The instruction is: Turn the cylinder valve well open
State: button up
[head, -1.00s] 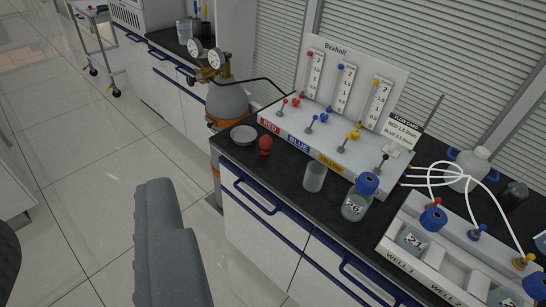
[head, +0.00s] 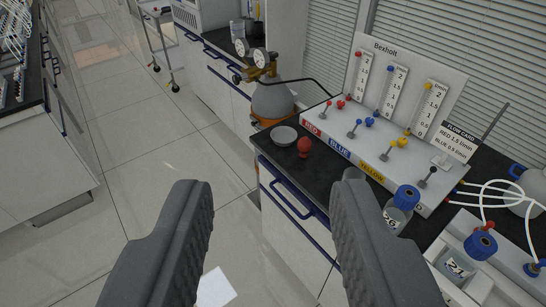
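The gas cylinder (head: 272,100) stands between two benches, beyond the near bench's far end. It has a grey shoulder and an orange band. A brass regulator with two round gauges (head: 261,58) sits on its top. The valve handle is too small to make out clearly; a brass and dark fitting (head: 240,76) shows at the left of the regulator. My gripper (head: 272,185) is in the foreground, its two grey fingers wide apart with nothing between them. It is well short of the cylinder and lower in the picture.
The near bench (head: 283,165) carries a shallow dish (head: 284,136), a red bulb (head: 304,146), a flow panel (head: 395,130) and a blue-capped bottle (head: 402,205). A trolley (head: 160,50) stands at the back.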

aim_at(272, 56)
jog(key=u, duration=0.7)
jog(key=i, duration=1.45)
jog(key=u, duration=0.5)
jog(key=i, duration=1.3)
jog(key=z, duration=0.8)
jog(key=i, duration=0.7)
jog(key=z, duration=0.4)
jog(key=k, duration=0.9)
jog(key=z, duration=0.2)
jog(key=i, duration=0.7)
jog(key=u, duration=0.05)
